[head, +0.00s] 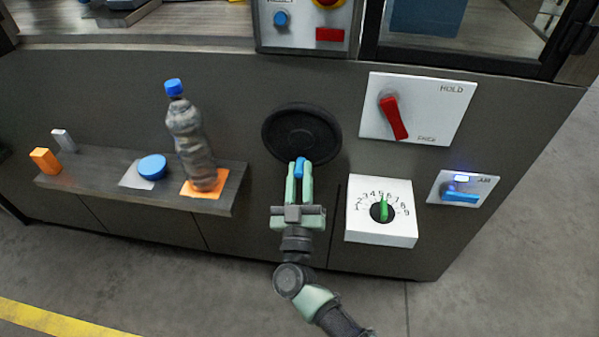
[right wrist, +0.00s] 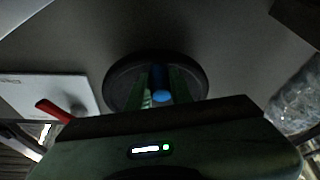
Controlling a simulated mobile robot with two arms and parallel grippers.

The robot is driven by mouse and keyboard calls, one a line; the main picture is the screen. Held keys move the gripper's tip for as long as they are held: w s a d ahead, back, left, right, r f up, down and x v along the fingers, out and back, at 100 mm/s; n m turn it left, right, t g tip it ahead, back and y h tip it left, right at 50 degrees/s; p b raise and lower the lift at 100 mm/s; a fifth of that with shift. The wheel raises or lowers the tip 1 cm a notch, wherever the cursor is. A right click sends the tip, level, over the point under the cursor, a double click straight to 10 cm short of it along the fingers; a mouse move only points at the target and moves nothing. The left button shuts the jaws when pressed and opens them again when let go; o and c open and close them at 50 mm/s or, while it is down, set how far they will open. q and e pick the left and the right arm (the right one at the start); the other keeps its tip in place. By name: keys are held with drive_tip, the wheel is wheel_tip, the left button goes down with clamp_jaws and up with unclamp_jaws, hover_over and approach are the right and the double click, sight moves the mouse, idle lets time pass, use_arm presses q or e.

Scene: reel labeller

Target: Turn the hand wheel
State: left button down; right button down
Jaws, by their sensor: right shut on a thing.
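The hand wheel (head: 301,128) is a round black disc on the dark front panel, in the middle of the head view. A blue handle (head: 300,167) sticks out near its lower edge. My right gripper (head: 300,172) is at that lower edge, its green fingers shut on the blue handle. The right wrist view shows the wheel (right wrist: 120,82) behind the fingers and the blue handle (right wrist: 161,96) between them. The fingers hide part of the wheel's lower rim. My left gripper is not in view.
Right of the wheel are a red HOLD switch (head: 394,117), a white dial box (head: 381,236) with a green pointer, and a blue lever (head: 460,198). To the left, a shelf (head: 105,192) bears a bottle (head: 189,135), a blue disc (head: 152,167) and small blocks.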

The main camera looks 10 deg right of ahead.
drive_tip(key=c, duration=1.3)
unclamp_jaws()
drive_tip(key=shift+a, duration=0.1)
drive_tip(key=shift+o, duration=0.2)
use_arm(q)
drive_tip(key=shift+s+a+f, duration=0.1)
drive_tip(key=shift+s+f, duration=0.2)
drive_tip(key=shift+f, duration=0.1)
use_arm(e)
drive_tip(key=v, duration=0.8)
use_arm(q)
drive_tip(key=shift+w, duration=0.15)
use_arm(e)
drive_tip(key=shift+w, duration=0.1)
